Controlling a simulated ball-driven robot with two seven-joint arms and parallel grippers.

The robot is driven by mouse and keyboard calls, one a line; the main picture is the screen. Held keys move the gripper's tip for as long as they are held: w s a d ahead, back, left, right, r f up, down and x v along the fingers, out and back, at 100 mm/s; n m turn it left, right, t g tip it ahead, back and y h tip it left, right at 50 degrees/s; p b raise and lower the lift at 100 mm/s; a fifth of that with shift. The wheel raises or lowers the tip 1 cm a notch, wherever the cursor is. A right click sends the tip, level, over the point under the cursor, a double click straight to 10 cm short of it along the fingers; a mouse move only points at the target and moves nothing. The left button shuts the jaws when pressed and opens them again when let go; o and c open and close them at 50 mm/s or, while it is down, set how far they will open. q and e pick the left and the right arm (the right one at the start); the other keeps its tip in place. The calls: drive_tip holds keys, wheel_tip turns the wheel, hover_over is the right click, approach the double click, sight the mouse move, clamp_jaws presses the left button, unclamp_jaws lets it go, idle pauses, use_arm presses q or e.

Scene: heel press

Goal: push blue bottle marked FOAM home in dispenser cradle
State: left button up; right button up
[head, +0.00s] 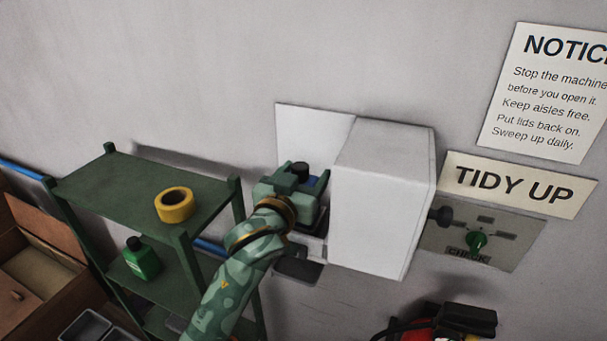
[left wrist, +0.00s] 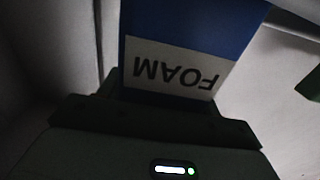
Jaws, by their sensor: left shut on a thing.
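The blue bottle (left wrist: 185,30) has a white label reading FOAM, upside down in the left wrist view. My left gripper (head: 297,188) is shut on the bottle, at the left side of the white dispenser (head: 385,195). A pale ledge of the dispenser (head: 312,246) shows just below the gripper. My gripper and arm hide most of the bottle and the cradle, so I cannot tell how far in the bottle sits. My right gripper is not in view.
A green shelf (head: 140,190) at the left holds yellow tape (head: 174,205) and a green bottle (head: 141,258). A switch panel (head: 482,240) is on the wall right of the dispenser. A red and black object (head: 450,322) is at the bottom right.

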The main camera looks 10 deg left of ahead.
use_arm(q)
drive_tip(key=shift+s+f+p, duration=0.1)
drive_tip(key=shift+f+p, duration=0.2)
drive_tip(key=shift+p, duration=0.7)
idle(2.1)
drive_tip(key=o, duration=1.4)
drive_tip(key=shift+f, duration=0.1)
wheel_tip(320, 180, up, 5)
drive_tip(key=p, duration=0.5)
drive_tip(key=shift+p, duration=0.3)
drive_tip(key=shift+r, duration=1.1)
drive_tip(key=shift+f, duration=0.1)
